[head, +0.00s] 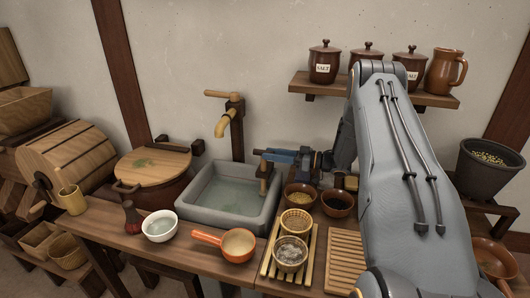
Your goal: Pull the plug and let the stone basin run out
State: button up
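The grey stone basin (190,211) stands on the wooden bench and holds pale greenish water (232,192). A short upright wooden piece (263,184), which looks like the plug, shows at the basin's right inner side. My gripper (265,156) reaches in from the right, over the basin's right part, with its blue fingers directly at the top of that wooden piece. The view is too small to show whether the fingers are closed on it. The plug's lower end and the drain cannot be made out.
A wooden spout (222,122) on a dark post rises behind the basin. A white bowl (160,226) and an orange-handled pan (237,244) stand in front. Small bowls on a slatted tray (268,263) stand right. Lidded jars (324,65) line a shelf above.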

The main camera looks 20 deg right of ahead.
jog(key=shift+p+x, duration=0.35)
jog(key=shift+x, duration=1.2)
jog(key=shift+c, duration=0.3)
grip_shut()
jog(key=shift+r, duration=0.1)
